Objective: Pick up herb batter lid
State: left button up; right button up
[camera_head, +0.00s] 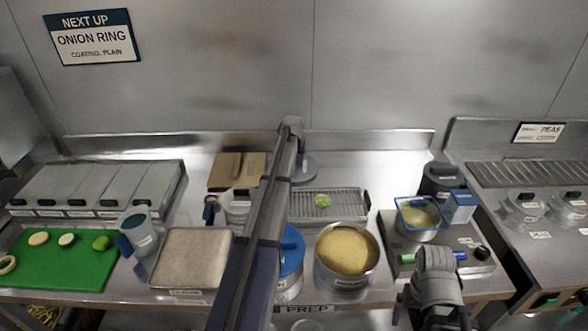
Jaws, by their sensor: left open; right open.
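I cannot single out the herb batter lid, as the labels are too small to read. Candidates are a blue lid (291,247) on a container partly behind my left arm, a pale lid (240,194) on a pot just left of that arm, and a grey round piece (307,168) right of the arm's far end. My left gripper (298,150) is at the far end of the long arm, open, its fingers mostly hidden. My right gripper (437,258) is open at the lower right, in front of the grey unit, with nothing seen in it.
A pot of yellow batter or crumbs (347,281), a wire rack (350,199) and a blue-rimmed container (420,228) stand nearby. A green board (55,270), a blue-grey cup (141,240) and a metal tray (190,256) are at left. A back wall (370,70) bounds the counter.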

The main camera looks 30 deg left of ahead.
pick_arm(q)
grip_shut()
dwell(0.4)
dwell(0.4)
